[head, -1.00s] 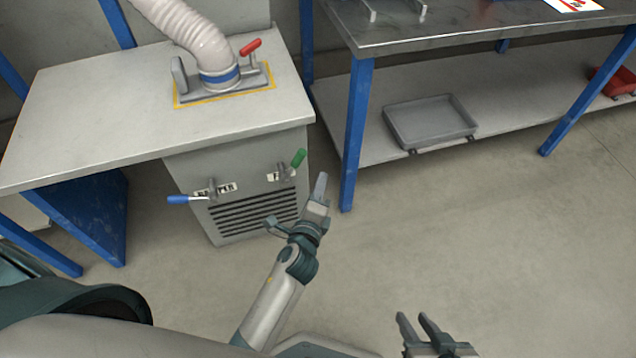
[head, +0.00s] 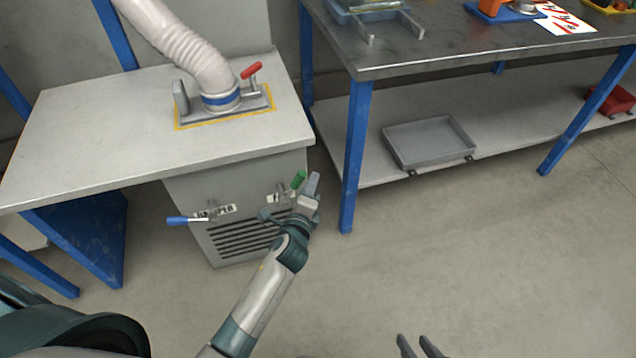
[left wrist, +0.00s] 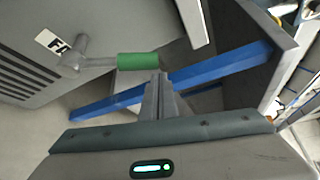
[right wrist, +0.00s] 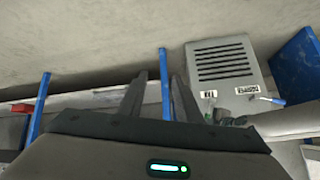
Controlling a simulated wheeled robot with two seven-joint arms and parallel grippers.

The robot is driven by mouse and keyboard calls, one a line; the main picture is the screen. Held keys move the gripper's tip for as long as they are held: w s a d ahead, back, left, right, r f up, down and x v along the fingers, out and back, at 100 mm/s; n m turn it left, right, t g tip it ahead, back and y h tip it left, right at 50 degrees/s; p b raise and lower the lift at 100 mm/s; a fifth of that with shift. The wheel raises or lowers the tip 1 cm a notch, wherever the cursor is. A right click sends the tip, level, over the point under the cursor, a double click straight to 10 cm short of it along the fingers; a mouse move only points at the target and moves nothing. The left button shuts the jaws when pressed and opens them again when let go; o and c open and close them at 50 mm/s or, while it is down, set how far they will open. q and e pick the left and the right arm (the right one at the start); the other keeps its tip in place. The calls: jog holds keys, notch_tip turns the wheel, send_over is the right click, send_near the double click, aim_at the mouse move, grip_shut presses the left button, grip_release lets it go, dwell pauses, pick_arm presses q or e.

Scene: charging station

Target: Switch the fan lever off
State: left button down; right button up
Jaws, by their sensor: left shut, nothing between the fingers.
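The fan lever with its green handle (head: 299,179) is on the front of the grey cabinet (head: 185,195), up and to the right of the vent slots. In the left wrist view the green handle (left wrist: 138,61) points right from its grey pivot, beside a partly seen label (left wrist: 52,41). My left gripper (head: 314,178) is shut and empty, just right of the handle. In the left wrist view its fingertips (left wrist: 160,78) are close below the handle's free end; I cannot tell if they touch. My right gripper (right wrist: 158,78) is open and empty, away from the cabinet.
A blue-handled lever (head: 178,220) sits left on the same cabinet. A red-handled lever (head: 251,70) stands by the hose (head: 185,40) on top. A metal workbench (head: 440,55) with blue legs and a grey tray (head: 400,150) on its shelf is to the right. The floor in front is clear.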

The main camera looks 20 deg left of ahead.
aim_at(294, 182)
pick_arm(q)
jog(key=shift+s+a+r, duration=0.1)
pick_arm(e)
jog(key=shift+w, duration=0.1)
dwell(0.4)
